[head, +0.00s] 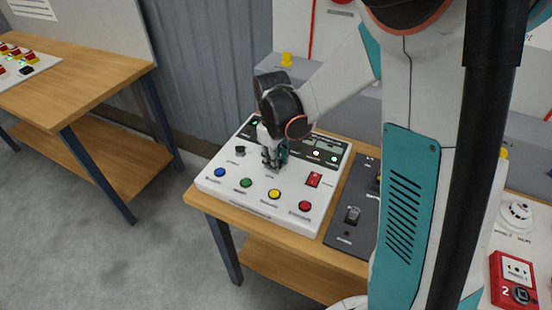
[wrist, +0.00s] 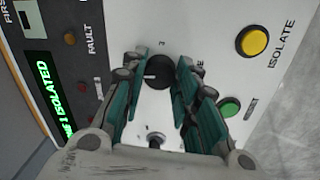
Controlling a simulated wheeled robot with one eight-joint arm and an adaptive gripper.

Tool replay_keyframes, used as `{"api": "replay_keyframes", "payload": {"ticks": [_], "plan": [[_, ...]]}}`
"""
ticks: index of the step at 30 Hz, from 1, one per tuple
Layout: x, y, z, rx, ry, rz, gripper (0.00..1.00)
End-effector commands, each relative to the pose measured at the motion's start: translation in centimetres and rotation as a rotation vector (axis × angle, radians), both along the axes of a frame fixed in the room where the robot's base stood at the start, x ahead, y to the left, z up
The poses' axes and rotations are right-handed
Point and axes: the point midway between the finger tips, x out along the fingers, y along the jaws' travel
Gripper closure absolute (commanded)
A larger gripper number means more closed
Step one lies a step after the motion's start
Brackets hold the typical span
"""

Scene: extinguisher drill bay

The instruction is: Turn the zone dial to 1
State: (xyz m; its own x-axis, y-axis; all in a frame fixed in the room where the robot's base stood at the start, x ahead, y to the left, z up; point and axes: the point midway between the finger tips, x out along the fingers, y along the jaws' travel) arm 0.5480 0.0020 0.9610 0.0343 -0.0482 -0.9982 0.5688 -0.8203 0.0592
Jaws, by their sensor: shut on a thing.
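The zone dial (wrist: 158,72) is a round black knob on the white control panel (head: 222,186). A white pointer mark on it points left in the wrist view, and a small 3 is printed above it there. My gripper (head: 271,163) reaches down onto the middle of the panel. In the wrist view its teal fingers (wrist: 157,80) are on both sides of the dial and shut on it. The fingers hide part of the panel print and the other zone numbers. In the head view the dial is hidden behind the gripper.
Blue (head: 220,172), green (head: 246,183), yellow (head: 274,194) and red (head: 305,206) buttons line the panel's front. A display (wrist: 48,98) shows green text ending "1 ISOLATED". A dark switch plate (head: 343,236) adjoins the panel.

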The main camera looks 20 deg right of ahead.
Motion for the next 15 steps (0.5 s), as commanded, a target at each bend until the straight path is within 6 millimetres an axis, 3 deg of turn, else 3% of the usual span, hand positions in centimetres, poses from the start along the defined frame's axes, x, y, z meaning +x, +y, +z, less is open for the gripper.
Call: {"api": "replay_keyframes", "payload": {"ticks": [6, 7, 9, 15], "plan": [[-0.09, -0.03, -0.03, 0.0, 0.002, -0.001, 0.96], [-0.09, -0.03, -0.03, 0.0, 0.002, -0.001, 0.65], [-0.09, -0.03, -0.03, 0.0, 0.002, -0.001, 0.51], [-0.05, -0.02, -0.01, -0.001, 0.001, -0.001, 0.51]]}}
